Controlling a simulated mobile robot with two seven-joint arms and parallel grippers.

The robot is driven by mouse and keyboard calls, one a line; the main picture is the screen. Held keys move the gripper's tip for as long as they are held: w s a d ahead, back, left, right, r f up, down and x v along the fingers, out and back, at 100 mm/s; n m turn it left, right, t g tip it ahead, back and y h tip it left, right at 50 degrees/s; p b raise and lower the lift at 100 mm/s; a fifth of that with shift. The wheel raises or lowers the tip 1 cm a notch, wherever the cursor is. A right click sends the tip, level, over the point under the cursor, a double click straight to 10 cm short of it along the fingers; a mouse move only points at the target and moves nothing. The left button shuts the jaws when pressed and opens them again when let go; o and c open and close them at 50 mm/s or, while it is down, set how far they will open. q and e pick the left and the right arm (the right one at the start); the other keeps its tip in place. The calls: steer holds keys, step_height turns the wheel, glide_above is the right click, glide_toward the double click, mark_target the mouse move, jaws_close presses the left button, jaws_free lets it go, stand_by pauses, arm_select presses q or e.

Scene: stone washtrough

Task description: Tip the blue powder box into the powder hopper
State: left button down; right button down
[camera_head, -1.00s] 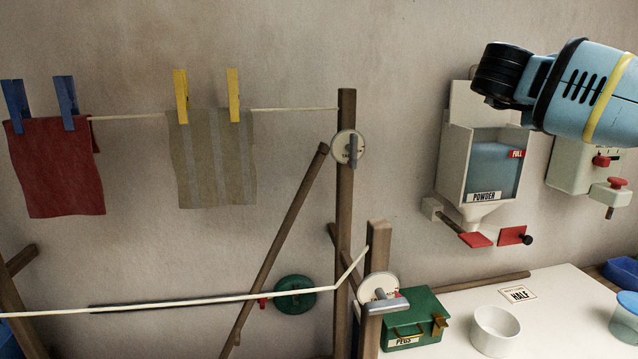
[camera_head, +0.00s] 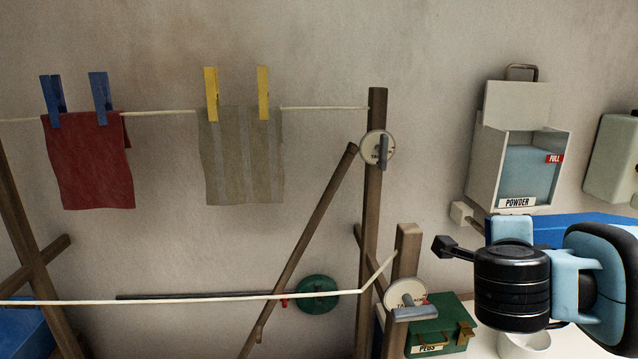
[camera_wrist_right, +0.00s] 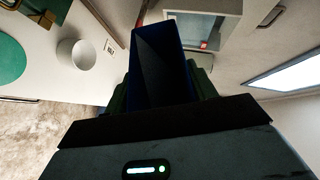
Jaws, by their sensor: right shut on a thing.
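The blue powder box (camera_wrist_right: 165,60) stands out ahead of my right gripper (camera_wrist_right: 163,90) in the right wrist view. The gripper is shut on it, one finger on each side. A blue surface, seemingly this box (camera_head: 580,226), shows behind my right arm in the head view, just below and in front of the powder hopper (camera_head: 517,165). The pale hopper hangs on the wall, with a pale blue front panel and a red FULL label. It also shows in the right wrist view (camera_wrist_right: 197,25). My left gripper is out of view.
A white cup (camera_head: 522,343) stands on the white table below my right arm. The green PEGS box (camera_head: 437,325) is left of it. A wooden post (camera_head: 405,255) with a cord and dial stands left of my arm.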

steer(key=s+a+f+n+t+y, duration=0.2)
steer(key=s+a+f+n+y, duration=0.1)
steer(key=a+f, duration=0.6)
steer(key=shift+s+f+n+y, duration=0.3)
steer(key=shift+n+y, duration=0.2)
steer(key=shift+y, duration=0.3)
steer(key=shift+s, duration=0.1)
